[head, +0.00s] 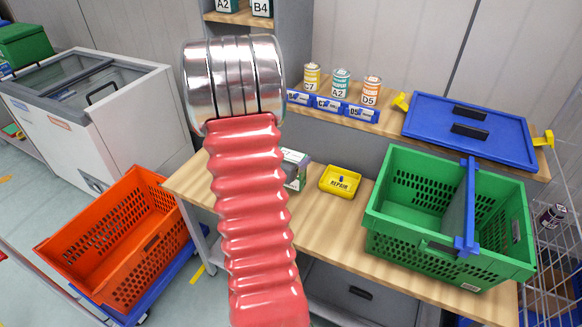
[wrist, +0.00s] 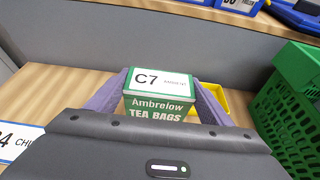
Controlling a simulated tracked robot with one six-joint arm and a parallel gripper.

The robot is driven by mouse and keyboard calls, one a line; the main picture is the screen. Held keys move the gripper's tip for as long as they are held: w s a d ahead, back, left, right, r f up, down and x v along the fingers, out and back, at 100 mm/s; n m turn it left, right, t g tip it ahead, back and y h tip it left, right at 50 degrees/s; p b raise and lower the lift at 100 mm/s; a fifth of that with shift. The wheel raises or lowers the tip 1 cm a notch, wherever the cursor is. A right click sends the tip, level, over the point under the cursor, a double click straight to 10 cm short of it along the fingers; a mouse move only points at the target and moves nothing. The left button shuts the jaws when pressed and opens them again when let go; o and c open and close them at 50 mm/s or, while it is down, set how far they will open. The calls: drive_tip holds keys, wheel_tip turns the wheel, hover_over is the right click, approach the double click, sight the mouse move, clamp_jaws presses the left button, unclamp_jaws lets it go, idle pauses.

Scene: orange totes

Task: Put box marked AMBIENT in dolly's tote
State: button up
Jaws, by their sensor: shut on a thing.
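A green and white tea-bag box (wrist: 160,97) is between the two purple fingers of my gripper (wrist: 160,88) in the wrist view. In the head view the box (head: 295,168) shows partly beside my red arm, at the wooden bench; my gripper is hidden there. I cannot tell whether the box touches the bench. The orange tote (head: 150,258) sits on a blue dolly (head: 172,275) on the floor at the left, and looks empty.
A yellow REPAIR tray (head: 341,182) and a green tote (head: 448,262) with a blue-clipped divider stand on the bench (head: 330,232). Cans (head: 341,84) and a blue lid (head: 470,128) are on the shelf behind. A white chest freezer (head: 125,120) stands behind the orange tote.

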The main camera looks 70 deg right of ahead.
drive_tip(key=shift+f, duration=2.15)
drive_tip(key=o, duration=1.7)
drive_tip(key=shift+c, duration=0.2)
drive_tip(key=shift+a, duration=0.1)
drive_tip(key=v, duration=1.2)
